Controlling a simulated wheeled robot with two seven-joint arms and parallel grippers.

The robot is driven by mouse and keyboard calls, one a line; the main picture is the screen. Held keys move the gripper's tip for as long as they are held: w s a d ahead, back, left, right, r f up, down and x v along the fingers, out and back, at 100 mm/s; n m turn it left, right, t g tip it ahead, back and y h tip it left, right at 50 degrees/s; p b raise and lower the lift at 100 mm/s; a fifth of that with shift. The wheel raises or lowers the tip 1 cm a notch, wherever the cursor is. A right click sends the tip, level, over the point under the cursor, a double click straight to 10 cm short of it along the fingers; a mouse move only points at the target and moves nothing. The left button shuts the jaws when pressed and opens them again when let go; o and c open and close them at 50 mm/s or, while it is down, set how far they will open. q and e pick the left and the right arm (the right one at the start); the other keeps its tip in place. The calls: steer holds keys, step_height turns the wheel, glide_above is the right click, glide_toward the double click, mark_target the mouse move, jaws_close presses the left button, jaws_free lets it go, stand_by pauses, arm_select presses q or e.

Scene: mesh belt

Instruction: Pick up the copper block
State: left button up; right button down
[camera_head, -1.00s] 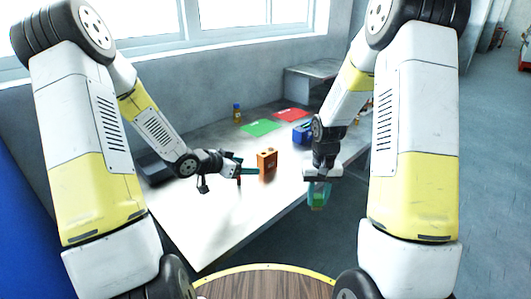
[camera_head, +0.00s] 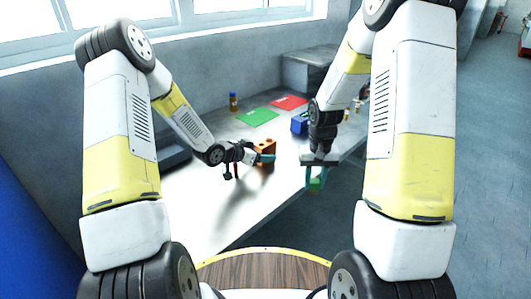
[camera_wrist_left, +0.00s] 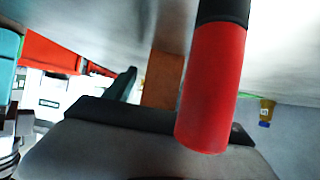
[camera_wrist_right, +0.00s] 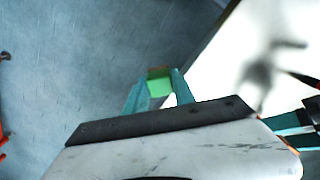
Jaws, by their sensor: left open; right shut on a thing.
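An orange-brown block (camera_head: 266,144) with dark holes stands on the white table; I take it as the copper block. It also shows in the left wrist view (camera_wrist_left: 163,80), partly behind a red cylinder (camera_wrist_left: 212,90). My left gripper (camera_head: 268,158) is open at the block's near side, its teal fingers overlapping the block's lower part in the head view. I cannot tell whether they touch it. My right gripper (camera_head: 316,178) points down beyond the table's right edge. It is shut on a small green block (camera_wrist_right: 159,84) with a brownish top edge.
A green mat (camera_head: 257,117) and a red mat (camera_head: 290,103) lie at the back of the table, with a blue container (camera_head: 300,123) to their right. The table's near part is clear.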

mark_target(263, 145)
arm_select(q)
steer(key=shift+x, duration=0.9)
steer(key=shift+c, duration=0.4)
jaws_close()
steer(key=shift+r, duration=0.15)
steer(key=shift+r, duration=0.55)
step_height(263, 145, up, 2)
steer(key=shift+r, duration=0.15)
steer(key=s, duration=0.5)
steer(key=s+r, duration=0.1)
steer(key=s, duration=1)
steer(key=shift+r, duration=0.2)
